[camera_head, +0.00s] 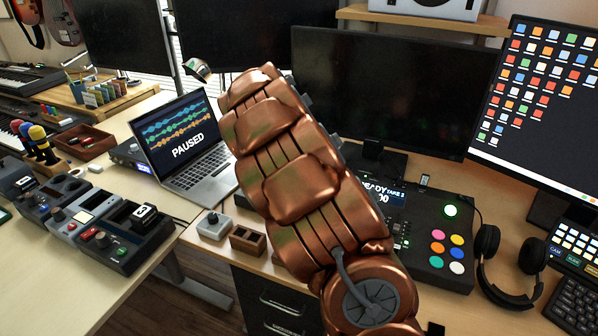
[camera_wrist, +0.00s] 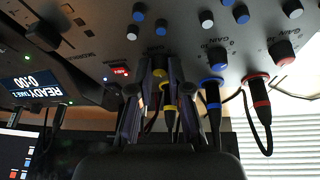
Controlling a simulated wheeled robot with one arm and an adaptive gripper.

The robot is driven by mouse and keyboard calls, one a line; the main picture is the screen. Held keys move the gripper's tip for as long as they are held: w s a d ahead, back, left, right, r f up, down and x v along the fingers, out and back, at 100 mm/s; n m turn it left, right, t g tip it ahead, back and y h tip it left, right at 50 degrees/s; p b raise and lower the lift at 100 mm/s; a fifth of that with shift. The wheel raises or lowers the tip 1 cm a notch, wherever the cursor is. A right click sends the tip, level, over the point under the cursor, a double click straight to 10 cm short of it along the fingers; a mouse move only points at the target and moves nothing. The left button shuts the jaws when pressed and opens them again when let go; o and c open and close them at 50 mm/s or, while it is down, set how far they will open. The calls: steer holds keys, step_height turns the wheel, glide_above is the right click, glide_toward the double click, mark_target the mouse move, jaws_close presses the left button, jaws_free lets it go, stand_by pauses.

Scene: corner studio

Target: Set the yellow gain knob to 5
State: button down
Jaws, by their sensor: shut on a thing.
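In the wrist view, the yellow gain knob (camera_wrist: 159,73) sits on the grey console panel, between the fingertips of my gripper (camera_wrist: 160,80). The fingers are shut on it from both sides. The fingers hide much of the knob, and I cannot read its pointer or scale. A yellow-ringed cable plug (camera_wrist: 168,109) shows between the fingers, closer to the camera. In the camera_head view my copper arm covers the middle, and neither the gripper nor the yellow knob can be seen.
A blue gain knob (camera_wrist: 218,59) and a red gain knob (camera_wrist: 281,51) stand to the right, with blue (camera_wrist: 212,105) and red (camera_wrist: 260,102) cable plugs in front. A laptop (camera_head: 185,140) marked PAUSED and headphones (camera_head: 508,268) flank the arm.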

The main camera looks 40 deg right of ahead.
steer(key=c, duration=1.1)
jaws_free()
steer(key=v, duration=1.2)
steer(key=shift+s+d, duration=0.1)
